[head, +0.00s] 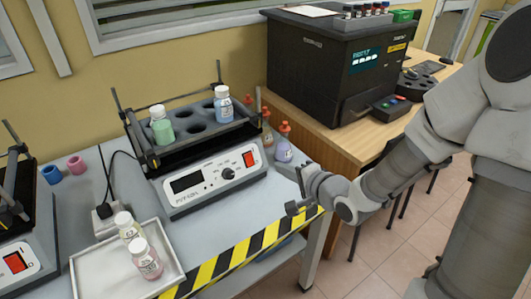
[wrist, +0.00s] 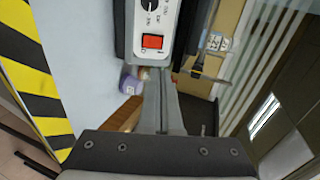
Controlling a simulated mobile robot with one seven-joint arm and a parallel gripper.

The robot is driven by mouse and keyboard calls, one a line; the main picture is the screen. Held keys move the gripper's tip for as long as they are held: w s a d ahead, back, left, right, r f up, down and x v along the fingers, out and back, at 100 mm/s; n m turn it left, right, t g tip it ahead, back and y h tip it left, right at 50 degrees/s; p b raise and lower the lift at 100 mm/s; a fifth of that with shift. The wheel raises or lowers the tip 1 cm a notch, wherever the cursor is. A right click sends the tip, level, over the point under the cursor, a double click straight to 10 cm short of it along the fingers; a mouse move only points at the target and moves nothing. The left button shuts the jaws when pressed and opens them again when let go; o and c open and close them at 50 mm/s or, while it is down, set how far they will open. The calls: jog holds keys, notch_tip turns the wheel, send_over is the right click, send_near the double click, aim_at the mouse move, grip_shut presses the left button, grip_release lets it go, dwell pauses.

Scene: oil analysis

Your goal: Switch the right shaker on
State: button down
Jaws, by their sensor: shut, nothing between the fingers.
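The right shaker (head: 217,180) stands on the grey bench, with a display and a dial on its front. Its red switch (head: 250,158) is at the right end of the panel; whether it is on is too small to tell. A green-filled bottle (head: 161,128) and a bottle with a blue label (head: 223,106) sit in its rack. My gripper (head: 301,172) is shut and empty, right of the shaker near the bench corner. In the wrist view my shut fingers (wrist: 161,78) point toward the red switch (wrist: 152,41), apparently short of touching it.
Small flasks, one purple (head: 284,146), stand right of the shaker, near my gripper. A second shaker (head: 20,235) is at the left edge. A white tray (head: 125,265) holds two bottles. A black analyser (head: 325,65) stands on the wooden table. Striped tape (head: 235,255) marks the bench's front edge.

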jog(key=shift+s+a+f, duration=0.15)
jog(key=b, duration=0.5)
send_near(249, 155)
jog(key=x, duration=0.6)
jog(key=shift+f, duration=0.1)
jog(key=shift+w+a, duration=0.2)
jog(key=shift+w, duration=0.15)
